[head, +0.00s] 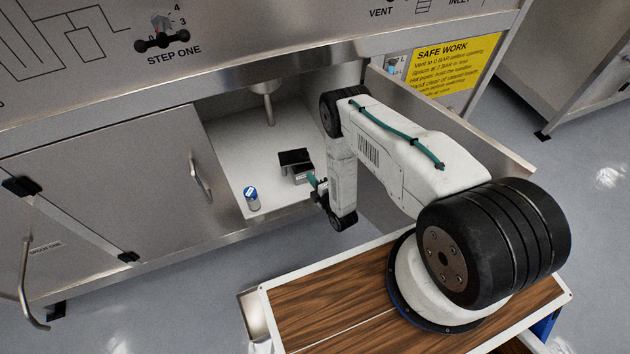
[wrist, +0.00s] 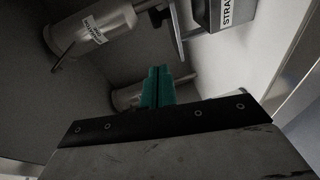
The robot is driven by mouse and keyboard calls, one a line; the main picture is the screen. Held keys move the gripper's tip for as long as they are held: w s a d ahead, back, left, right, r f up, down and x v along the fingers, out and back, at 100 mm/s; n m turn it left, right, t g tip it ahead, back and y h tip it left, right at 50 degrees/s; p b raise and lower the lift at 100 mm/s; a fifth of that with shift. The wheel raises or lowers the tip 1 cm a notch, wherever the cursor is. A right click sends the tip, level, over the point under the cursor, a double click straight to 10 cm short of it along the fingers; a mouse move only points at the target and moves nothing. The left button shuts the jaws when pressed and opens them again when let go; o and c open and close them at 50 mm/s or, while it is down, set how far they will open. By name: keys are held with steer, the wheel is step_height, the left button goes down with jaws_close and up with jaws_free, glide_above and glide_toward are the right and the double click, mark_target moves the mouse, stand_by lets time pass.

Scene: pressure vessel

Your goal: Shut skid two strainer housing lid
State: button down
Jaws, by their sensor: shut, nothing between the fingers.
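The strainer housing stands on the white cabinet floor in the head view, a small grey box (head: 299,175) with a dark lid (head: 294,157). The lid's exact angle is too small to tell. Part of the dark housing with a white label reading "STRA" (wrist: 232,12) shows at the top of the wrist view, cut off by the edge. My gripper (head: 314,182) has teal fingers and is just right of the housing in the head view. In the wrist view its fingers (wrist: 158,88) are together and empty, below the housing; contact cannot be told.
A small blue-topped canister (head: 252,199) stands left of the housing. A metal pipe (head: 268,105) hangs above. Metal cylinders (wrist: 95,28) show in the wrist view. The left cabinet door (head: 110,190) is shut.

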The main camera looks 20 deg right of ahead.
mark_target(307, 157)
steer(key=w+d+f, duration=0.1)
steer(key=w, duration=0.8)
steer(key=shift+d+f, duration=0.1)
steer(key=shift+d, duration=0.1)
steer(key=shift+w+d, duration=0.7)
steer(key=shift+d, duration=0.1)
